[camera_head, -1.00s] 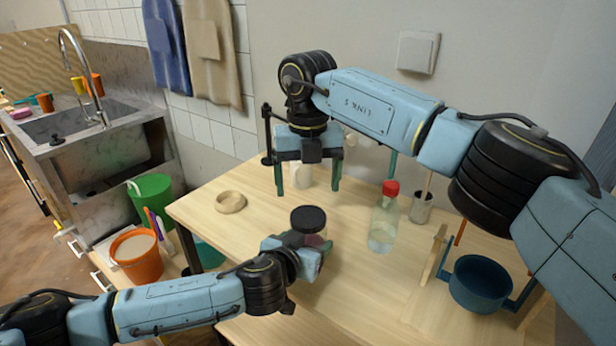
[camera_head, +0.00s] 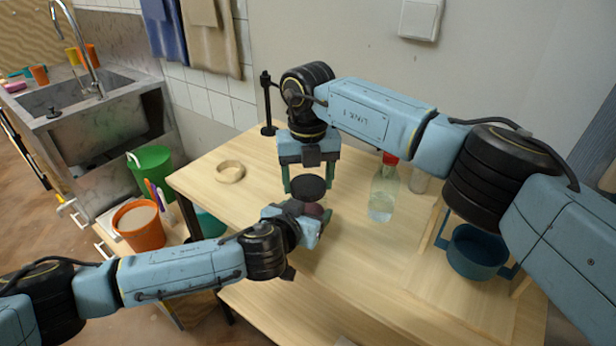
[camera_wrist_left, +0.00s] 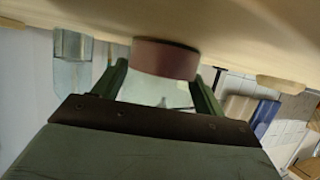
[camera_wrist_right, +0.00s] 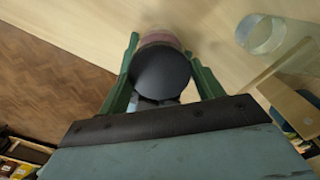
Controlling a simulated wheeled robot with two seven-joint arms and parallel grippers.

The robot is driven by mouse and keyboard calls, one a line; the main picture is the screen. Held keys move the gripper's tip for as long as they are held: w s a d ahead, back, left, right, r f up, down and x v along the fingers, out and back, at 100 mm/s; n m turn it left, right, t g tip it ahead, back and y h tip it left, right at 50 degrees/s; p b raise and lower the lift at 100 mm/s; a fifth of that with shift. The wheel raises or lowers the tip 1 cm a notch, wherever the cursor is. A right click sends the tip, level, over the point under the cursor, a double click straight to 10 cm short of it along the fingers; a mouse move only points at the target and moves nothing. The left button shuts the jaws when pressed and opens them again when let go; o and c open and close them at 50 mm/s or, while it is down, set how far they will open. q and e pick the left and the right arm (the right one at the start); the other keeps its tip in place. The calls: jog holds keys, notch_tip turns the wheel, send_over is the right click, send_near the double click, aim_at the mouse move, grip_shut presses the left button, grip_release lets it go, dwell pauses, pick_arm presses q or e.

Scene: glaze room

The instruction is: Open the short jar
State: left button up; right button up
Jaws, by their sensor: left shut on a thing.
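The short jar has a black lid (camera_head: 308,187) and a pinkish lower part (camera_head: 314,209). It looks upright, low over the wooden table (camera_head: 260,230). My left gripper (camera_head: 300,222) is shut on the jar body from the near side, and the jar (camera_wrist_left: 165,58) shows between its fingers in the left wrist view. My right gripper (camera_head: 309,180) points down from above, with one finger on each side of the lid. In the right wrist view, the lid (camera_wrist_right: 160,74) sits between the fingers with a slight gap at the right, so the gripper looks open.
A clear bottle with a red cap (camera_head: 383,194) stands just right of the jar. A wooden ring (camera_head: 229,172) lies to the left. A blue pot (camera_head: 475,250) is at the right. Orange (camera_head: 138,226) and green (camera_head: 152,170) buckets stand left of the table. The front table area is clear.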

jog(key=c, duration=0.6)
jog(key=shift+o, duration=0.2)
jog(key=shift+n, duration=1.7)
jog(key=o, duration=1.1)
notch_tip(320, 180, up, 4)
jog(key=shift+r, duration=0.15)
notch_tip(320, 180, up, 4)
jog(key=shift+f+n, duration=0.25)
jog(key=shift+n, duration=0.25)
jog(key=shift+c, duration=0.4)
jog(key=shift+f, duration=3.9)
jog(key=shift+c, duration=0.2)
